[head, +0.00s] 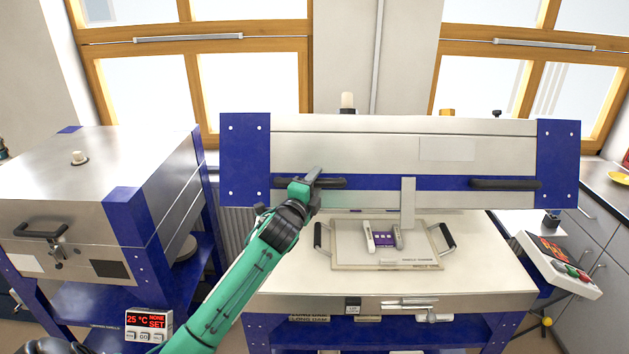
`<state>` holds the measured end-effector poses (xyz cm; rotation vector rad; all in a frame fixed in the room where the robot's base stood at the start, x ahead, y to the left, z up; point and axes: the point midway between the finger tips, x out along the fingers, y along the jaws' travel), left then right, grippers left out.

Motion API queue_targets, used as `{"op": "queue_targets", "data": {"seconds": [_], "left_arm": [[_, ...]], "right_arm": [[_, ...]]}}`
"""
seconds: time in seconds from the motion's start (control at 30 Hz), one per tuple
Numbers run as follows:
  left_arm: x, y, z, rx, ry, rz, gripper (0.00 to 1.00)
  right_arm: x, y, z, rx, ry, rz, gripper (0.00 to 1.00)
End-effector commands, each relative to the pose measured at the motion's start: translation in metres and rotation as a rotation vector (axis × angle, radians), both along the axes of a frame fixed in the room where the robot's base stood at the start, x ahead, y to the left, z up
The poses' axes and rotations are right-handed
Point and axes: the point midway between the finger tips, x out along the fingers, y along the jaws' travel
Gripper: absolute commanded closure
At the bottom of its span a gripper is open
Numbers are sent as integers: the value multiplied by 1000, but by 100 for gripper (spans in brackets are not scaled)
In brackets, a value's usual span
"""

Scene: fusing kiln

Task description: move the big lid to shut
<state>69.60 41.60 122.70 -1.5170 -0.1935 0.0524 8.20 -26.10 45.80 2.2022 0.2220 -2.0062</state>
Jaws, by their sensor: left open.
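The big lid (370,152) of the right-hand kiln stands raised, its silver front with blue end plates facing me. It has two black handles, a left one (335,183) and a right one (505,184). My left gripper (313,180) is open at the left handle, overlapping its left part in the head view. I cannot tell whether the fingers touch or surround the handle. The kiln bed (285,275) below is exposed. My right gripper is not in view.
A tray (345,258) with two black handles lies on the bed, holding small pieces (384,238). A smaller closed kiln (95,185) stands at the left. A control box (560,265) sits at the right, beside a counter (605,190).

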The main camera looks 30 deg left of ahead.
Motion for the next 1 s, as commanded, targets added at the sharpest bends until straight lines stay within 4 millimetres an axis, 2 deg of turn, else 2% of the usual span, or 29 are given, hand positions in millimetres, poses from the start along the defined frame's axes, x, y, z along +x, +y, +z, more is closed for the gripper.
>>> {"op": "queue_targets", "data": {"seconds": [0.27,0.5,0.73,1.0], "left_arm": [[1,0,0,0,0,0,55],[1,0,0,-1,0,0,100],[0,-1,-5,0,-2,0,100],[-10,-8,-40,20,-38,-1,100]], "right_arm": [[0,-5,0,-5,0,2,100],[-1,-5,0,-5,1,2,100],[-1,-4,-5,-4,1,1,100],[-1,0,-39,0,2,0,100]]}}
